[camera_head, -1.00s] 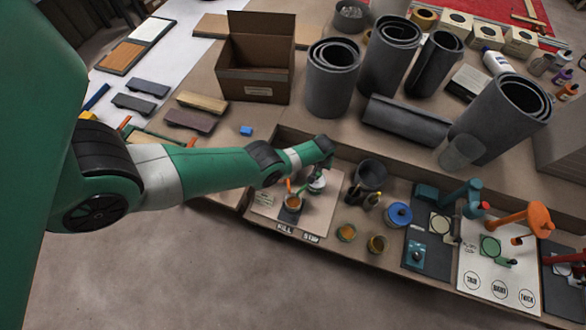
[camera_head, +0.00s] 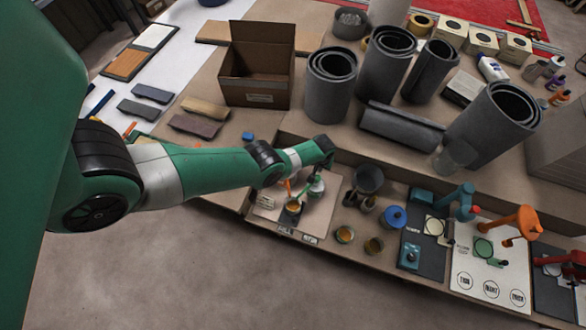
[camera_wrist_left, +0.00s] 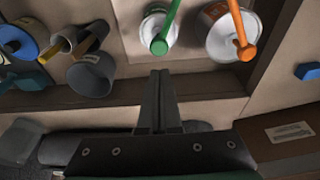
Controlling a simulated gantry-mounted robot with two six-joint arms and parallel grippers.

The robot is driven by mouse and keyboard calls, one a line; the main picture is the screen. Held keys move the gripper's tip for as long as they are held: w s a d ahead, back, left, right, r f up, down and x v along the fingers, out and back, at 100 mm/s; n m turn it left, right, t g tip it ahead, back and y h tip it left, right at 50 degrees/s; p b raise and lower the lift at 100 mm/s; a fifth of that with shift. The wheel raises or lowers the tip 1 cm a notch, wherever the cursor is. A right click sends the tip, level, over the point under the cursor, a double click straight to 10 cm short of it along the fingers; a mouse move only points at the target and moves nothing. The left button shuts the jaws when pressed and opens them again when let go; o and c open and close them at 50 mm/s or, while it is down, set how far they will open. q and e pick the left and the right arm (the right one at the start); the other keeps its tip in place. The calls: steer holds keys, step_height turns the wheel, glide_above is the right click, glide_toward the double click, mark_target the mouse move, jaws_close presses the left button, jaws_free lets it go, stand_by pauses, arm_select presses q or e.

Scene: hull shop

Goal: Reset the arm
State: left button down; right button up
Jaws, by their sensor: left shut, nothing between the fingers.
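My left arm (camera_head: 205,170) reaches in from the left in the head view. Its wrist end hangs over the front tray, above two small pots. In the left wrist view my left gripper (camera_wrist_left: 158,78) has its two fingers together with nothing between them. In that view a pot with a green stick (camera_wrist_left: 160,25) and a pot with an orange stick (camera_wrist_left: 222,35) lie beyond the fingertips, apart from them. The gripper's fingers are hard to make out in the head view. My right gripper does not show.
The front tray's wall (camera_head: 440,165) runs behind several pots, a blue-lidded tin (camera_head: 394,217) and small clamp-like stands. Behind it stand grey rolls (camera_head: 331,85) and an open cardboard box (camera_head: 258,65). A small blue block (camera_head: 247,136) lies left of the tray. The floor in front is clear.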

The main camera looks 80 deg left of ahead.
arm_select(q)
steer(key=shift+r, duration=0.65)
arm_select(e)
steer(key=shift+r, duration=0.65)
